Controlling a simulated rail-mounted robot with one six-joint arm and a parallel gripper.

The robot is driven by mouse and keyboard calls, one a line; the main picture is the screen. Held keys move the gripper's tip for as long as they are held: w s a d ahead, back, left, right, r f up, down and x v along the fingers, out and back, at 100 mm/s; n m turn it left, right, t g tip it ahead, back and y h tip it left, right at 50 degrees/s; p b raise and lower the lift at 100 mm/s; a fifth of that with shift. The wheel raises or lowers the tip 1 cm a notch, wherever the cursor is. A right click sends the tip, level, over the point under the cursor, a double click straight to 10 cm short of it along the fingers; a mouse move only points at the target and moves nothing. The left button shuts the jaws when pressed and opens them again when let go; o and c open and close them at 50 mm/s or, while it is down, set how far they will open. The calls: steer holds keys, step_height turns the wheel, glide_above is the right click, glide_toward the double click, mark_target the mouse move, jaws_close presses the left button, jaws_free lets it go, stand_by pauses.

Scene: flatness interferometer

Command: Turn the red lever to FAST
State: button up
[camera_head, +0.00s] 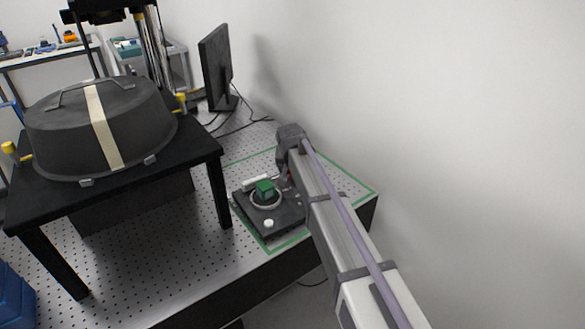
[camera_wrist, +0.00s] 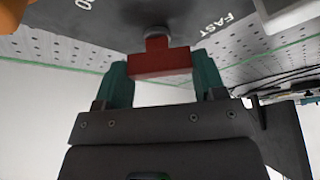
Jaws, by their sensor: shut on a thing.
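The red lever (camera_wrist: 160,64) shows in the wrist view, with its stem running up to a grey round pivot on a dark panel (camera_wrist: 130,18). White FAST lettering (camera_wrist: 215,25) is on the panel to the right of the lever. Other white lettering, partly cut off, is to the left. My gripper (camera_wrist: 160,78) has its green fingers on both sides of the red bar and is shut on it. In the head view the dark device (camera_head: 285,215) lies under my arm's end. The lever and fingertips are mostly hidden there by my arm.
The device also carries a green block in a ring (camera_head: 265,190) and a white knob (camera_head: 269,223). It sits inside a green outline on the perforated table (camera_head: 150,265). A black stand with a dark domed cover (camera_head: 60,125) is at left. A monitor (camera_head: 215,65) stands behind. A white wall is at right.

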steer(key=shift+m, duration=0.4)
steer(key=o, duration=0.9)
steer(key=p+v, duration=1)
steer(key=shift+s+a+r, duration=0.1)
steer(key=shift+a+r, duration=0.05)
steer(key=shift+r, duration=0.25)
